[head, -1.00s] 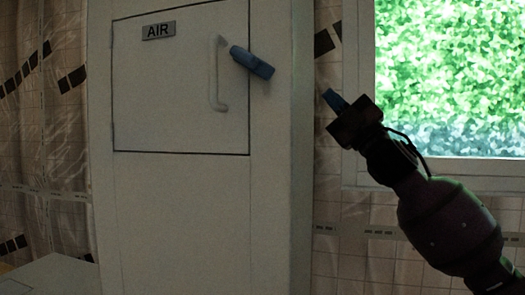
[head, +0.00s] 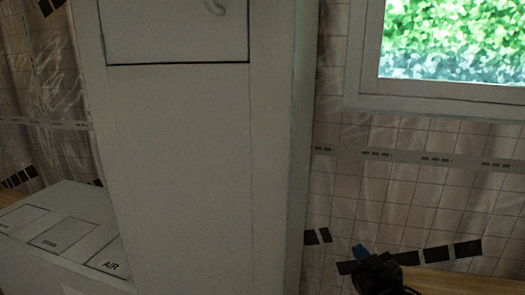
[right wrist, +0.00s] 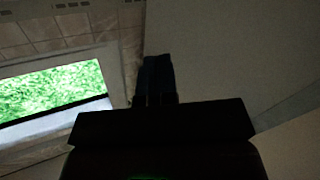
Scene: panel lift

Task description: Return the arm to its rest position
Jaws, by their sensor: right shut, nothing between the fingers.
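My right gripper (head: 360,252) is low at the bottom right of the head view, in front of the tiled wall and right of the white cabinet (head: 200,165). Its blue fingertips are together with nothing between them. In the right wrist view the shut fingers (right wrist: 158,78) show dark against the pale cabinet side. The cabinet's upper panel (head: 170,30) shows only its lower part, with the bottom end of a handle (head: 215,7) at the top edge. My left gripper is not in view.
A low white unit (head: 65,215) with labelled outlined areas, one reading AIR, stands at the lower left. A window (head: 455,45) with green beyond is at the upper right. The tiled wall (head: 400,185) is right of the cabinet. Space around my right gripper looks clear.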

